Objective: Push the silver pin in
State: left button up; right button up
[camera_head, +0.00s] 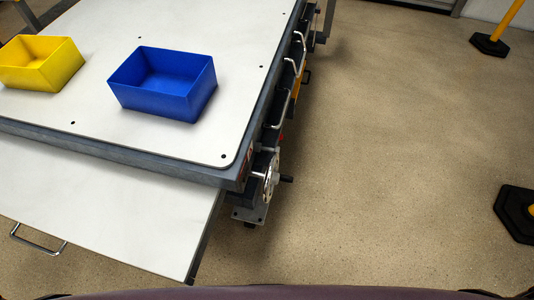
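A short silver pin-like piece (258,175) shows at the near right corner of the workbench, beside a silver handwheel (271,177) with a dark knob. It is small in the head view, and I cannot tell for sure that it is the silver pin or how far it stands out. Neither of my grippers is in view.
The white bench top (230,60) holds a blue bin (165,97) and a yellow bin (38,75). A white lower shelf (100,205) extends toward me. Handles line the bench's right side. Open floor (390,150) lies right, with black post bases (489,45) farther right.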

aim_at(277, 149)
jog(key=i+l+u, duration=0.1)
jog(key=l+u, duration=0.15)
jog(key=u, duration=0.15)
jog(key=i+l+u, duration=0.1)
jog(key=l+u, duration=0.15)
jog(key=u, duration=0.2)
jog(key=l+u, duration=0.65)
jog(key=u, duration=0.15)
jog(key=l+u, duration=0.4)
jog(key=j, duration=0.1)
